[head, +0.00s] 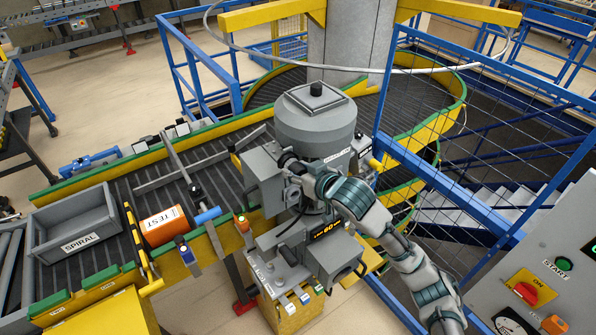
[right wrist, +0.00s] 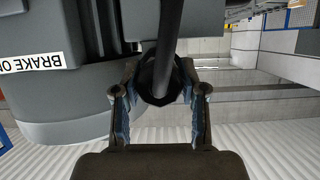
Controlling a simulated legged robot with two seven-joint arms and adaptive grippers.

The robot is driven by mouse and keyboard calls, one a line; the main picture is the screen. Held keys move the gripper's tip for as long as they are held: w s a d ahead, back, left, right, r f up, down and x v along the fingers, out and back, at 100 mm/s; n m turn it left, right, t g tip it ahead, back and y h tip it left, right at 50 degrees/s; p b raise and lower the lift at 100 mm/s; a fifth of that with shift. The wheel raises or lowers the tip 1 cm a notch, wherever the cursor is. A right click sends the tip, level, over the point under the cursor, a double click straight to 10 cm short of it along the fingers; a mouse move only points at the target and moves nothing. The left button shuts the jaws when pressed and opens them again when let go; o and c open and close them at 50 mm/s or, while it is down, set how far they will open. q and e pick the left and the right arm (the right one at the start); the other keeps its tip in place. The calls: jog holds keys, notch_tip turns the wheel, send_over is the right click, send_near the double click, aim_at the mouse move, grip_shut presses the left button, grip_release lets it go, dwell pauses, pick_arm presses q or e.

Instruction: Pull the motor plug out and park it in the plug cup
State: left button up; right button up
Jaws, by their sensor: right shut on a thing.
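The large grey motor (head: 315,125) stands upright beside the spiral conveyor, with a grey box (head: 262,175) on its left side. My right gripper (head: 290,168) is at the motor's front left, near this box, and my wrist partly covers it. In the right wrist view, my right gripper (right wrist: 160,105) is shut on the dark motor plug (right wrist: 159,88), with a finger on each side. A thick dark cable (right wrist: 173,35) runs up from the plug. I cannot tell whether the plug is seated in a socket. I cannot make out the plug cup for sure. My left gripper is not in view.
A grey "SPIRAL" tote (head: 75,240) and an orange "TEST" cylinder (head: 164,226) are on the conveyor at left. A labelled yellow box (head: 290,316) is below the motor. Blue mesh railing (head: 455,190) and a control panel (head: 550,270) bound the right side.

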jog(key=shift+w+a, duration=0.1)
jog(key=o, duration=1)
jog(key=shift+o, duration=0.2)
jog(key=v, duration=1.1)
jog(key=shift+s+d, duration=0.3)
jog(key=shift+d, duration=0.05)
